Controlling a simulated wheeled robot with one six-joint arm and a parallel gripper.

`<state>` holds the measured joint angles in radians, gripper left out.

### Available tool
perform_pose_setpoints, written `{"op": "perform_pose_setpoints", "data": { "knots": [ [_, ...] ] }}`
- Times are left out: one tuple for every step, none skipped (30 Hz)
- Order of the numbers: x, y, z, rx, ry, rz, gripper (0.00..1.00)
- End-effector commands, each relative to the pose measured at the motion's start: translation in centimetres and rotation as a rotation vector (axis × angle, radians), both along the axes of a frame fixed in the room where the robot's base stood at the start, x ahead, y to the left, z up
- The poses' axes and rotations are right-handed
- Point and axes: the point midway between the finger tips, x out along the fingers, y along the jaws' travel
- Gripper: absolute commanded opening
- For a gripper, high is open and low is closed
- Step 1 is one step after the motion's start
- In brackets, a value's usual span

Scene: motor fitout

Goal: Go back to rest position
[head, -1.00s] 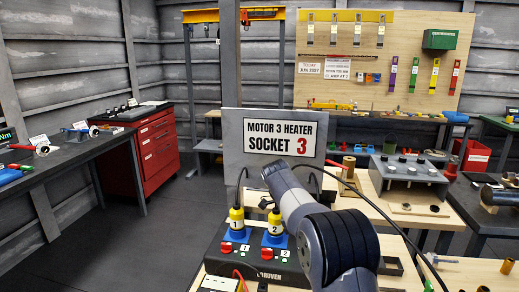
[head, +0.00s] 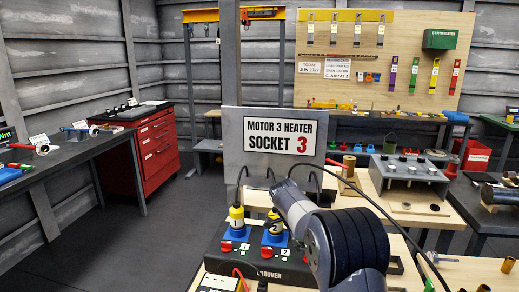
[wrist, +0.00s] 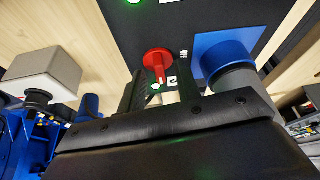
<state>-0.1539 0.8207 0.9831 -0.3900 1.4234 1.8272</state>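My arm reaches over the black socket box (head: 262,258) in the head view and hides its right part. My gripper is hidden there behind the arm. In the wrist view my gripper (wrist: 160,92) shows two dark fingers standing apart, with nothing seen held between them. A red rotary switch (wrist: 157,58) on the black panel shows beyond the fingers, with a green light close by. A blue socket (wrist: 222,52) with a grey body in front of it is to the right.
Yellow-and-blue plugs 1 (head: 236,220) and 2 (head: 275,225) stand upright in the box, with cables. The sign for socket 3 (head: 278,136) stands behind. A grey box with knobs (head: 408,172) is on the bench to the right. Open floor (head: 140,245) lies left of the bench.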

Motion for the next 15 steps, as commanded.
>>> {"op": "perform_pose_setpoints", "data": {
  "knots": [
    [-0.1, 0.0, -0.18, 0.0, 0.0, 0.047, 0.32],
    [-0.12, 0.01, -0.14, 0.0, 0.0, 0.076, 0.32],
    [-0.13, -0.01, -0.13, 0.0, -0.001, 0.114, 0.32],
    [-0.17, -0.01, -0.14, -0.001, 0.001, 0.144, 0.32],
    [-0.16, -0.01, -0.11, -0.001, 0.0, 0.172, 0.32],
    [-0.2, -0.02, -0.06, -0.001, 0.0, 0.21, 0.32],
    [-0.21, -0.02, -0.06, -0.001, -0.001, 0.238, 0.32],
    [-0.22, -0.03, -0.05, -0.001, 0.0, 0.265, 0.32],
    [-0.25, -0.04, -0.04, -0.001, 0.0, 0.303, 0.32],
    [-0.27, -0.04, -0.01, -0.001, 0.0, 0.331, 0.32],
    [-0.27, -0.06, 0.03, -0.001, 0.0, 0.359, 0.32],
    [-0.31, -0.07, 0.0, -0.001, 0.001, 0.395, 0.32],
    [-0.31, -0.07, 0.01, -0.001, 0.0, 0.422, 0.32],
    [-0.33, -0.08, 0.06, -0.001, 0.0, 0.449, 0.32],
    [-0.35, -0.1, 0.09, 0.0, 0.0, 0.484, 0.32]
  ]
}}
